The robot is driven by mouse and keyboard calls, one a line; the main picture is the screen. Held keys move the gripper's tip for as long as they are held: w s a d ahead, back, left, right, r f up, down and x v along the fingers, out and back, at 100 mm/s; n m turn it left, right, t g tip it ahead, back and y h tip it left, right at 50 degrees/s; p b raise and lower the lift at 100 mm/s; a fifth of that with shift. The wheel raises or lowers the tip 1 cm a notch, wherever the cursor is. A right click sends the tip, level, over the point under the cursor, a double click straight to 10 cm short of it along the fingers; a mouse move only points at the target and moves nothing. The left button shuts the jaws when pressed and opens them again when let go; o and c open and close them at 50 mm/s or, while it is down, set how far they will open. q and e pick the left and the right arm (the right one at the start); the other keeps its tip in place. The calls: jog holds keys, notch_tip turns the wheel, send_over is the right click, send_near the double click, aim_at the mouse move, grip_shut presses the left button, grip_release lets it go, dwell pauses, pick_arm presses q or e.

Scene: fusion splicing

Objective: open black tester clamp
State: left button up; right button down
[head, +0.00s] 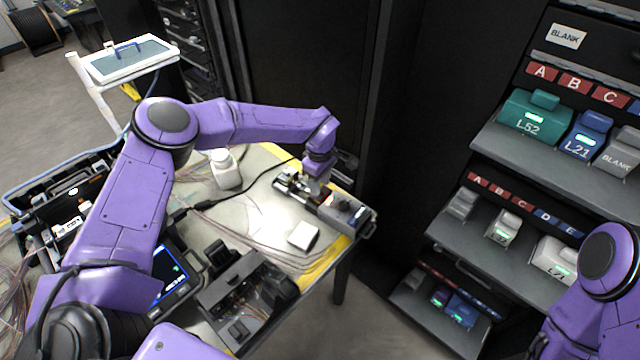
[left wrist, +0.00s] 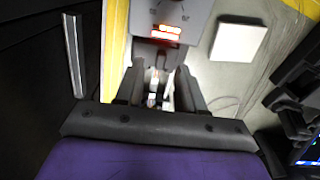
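The tester (head: 346,214), a grey box with a dark end, sits at the right corner of the table. In the left wrist view the tester (left wrist: 170,18) is at the top, with a lit red strip on its near side. My left gripper (head: 314,186) points down over the near-left end of the tester. In the left wrist view its two dark fingers (left wrist: 158,88) are apart, with a narrow dark and metallic part (left wrist: 155,78) showing between them. I cannot tell whether they touch it. The clamp itself is hard to make out. My right gripper is out of view.
A white square block (head: 303,235) and a white bottle (head: 225,169) stand on the table (head: 262,212). An open dark case (head: 243,300) and a screen device (head: 172,278) are nearer. A dark cabinet stands behind; a shelf rack (head: 505,240) is at right.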

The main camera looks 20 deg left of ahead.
pick_arm(q)
jog(key=shift+f, duration=1.1)
grip_shut()
jog(key=shift+w+f+b, duration=0.15)
jog(key=shift+b, duration=0.15)
jog(key=g+b, duration=0.1)
jog(key=b, duration=0.2)
jog(key=w+g+y+b, duration=0.1)
jog(key=g+b, duration=0.1)
jog(key=b, duration=0.1)
jog(key=shift+d+g+b, duration=0.1)
jog(key=shift+g+b, duration=0.2)
jog(key=shift+b, duration=0.1)
jog(key=shift+r+b, duration=0.4)
jog(key=shift+r, duration=0.1)
jog(key=shift+w+r, duration=0.1)
jog(key=shift+r, duration=0.1)
